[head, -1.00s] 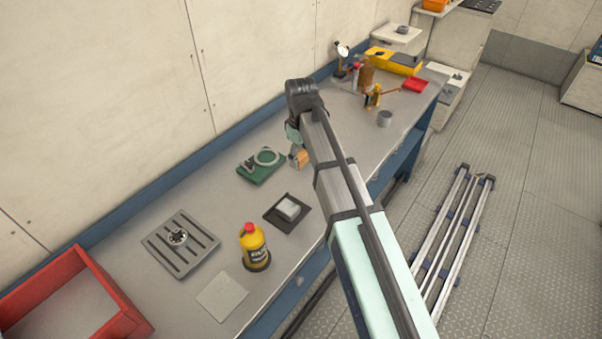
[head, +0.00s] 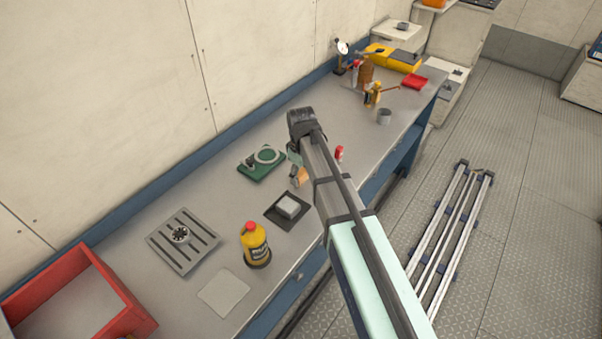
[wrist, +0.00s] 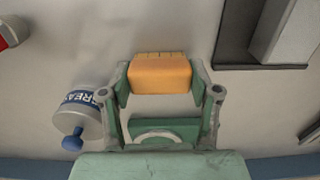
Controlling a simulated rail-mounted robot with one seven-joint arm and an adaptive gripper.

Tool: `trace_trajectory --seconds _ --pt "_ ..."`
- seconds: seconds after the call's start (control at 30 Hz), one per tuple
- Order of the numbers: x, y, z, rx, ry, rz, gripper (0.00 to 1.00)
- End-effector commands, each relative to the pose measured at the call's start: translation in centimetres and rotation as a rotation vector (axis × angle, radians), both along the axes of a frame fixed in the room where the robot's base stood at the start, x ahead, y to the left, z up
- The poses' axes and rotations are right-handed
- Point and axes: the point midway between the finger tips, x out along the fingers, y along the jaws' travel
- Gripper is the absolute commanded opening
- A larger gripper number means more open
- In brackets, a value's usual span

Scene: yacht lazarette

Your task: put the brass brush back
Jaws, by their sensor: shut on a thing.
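My gripper (wrist: 160,85) is shut on an orange-brown block, which looks like the body of the brass brush (wrist: 160,72); no bristles can be made out. In the head view the brush (head: 301,177) shows just left of my arm, and my gripper (head: 297,166) is partly hidden by my wrist. They are over the bench between the green fixture with a ring (head: 262,164) and the dark mat (head: 273,215) bearing a grey block (head: 290,207). The height above the bench is hard to tell.
The grey bench (head: 225,205) carries a slotted plate (head: 183,242), a yellow bottle (head: 255,243), a pale square (head: 223,293) and a red tray (head: 130,305). A grease container (wrist: 78,122) lies left of my gripper in the wrist view. Several tools crowd the far end.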

Motion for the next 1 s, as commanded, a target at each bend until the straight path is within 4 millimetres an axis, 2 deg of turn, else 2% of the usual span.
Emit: trace_trajectory --seconds 0.2,0.23,0.3,0.77,1.0 --pt "0.0 0.0 -0.4 0.0 0.0 0.0 0.29" --pt "0.0 0.0 -0.3 0.0 0.0 0.0 0.69" --pt "0.0 0.0 -0.3 0.0 0.0 0.0 0.87" --pt "0.0 0.0 0.2 0.0 0.0 0.0 0.87" --pt "0.1 0.0 2.8 0.0 -0.003 0.0 0.87"
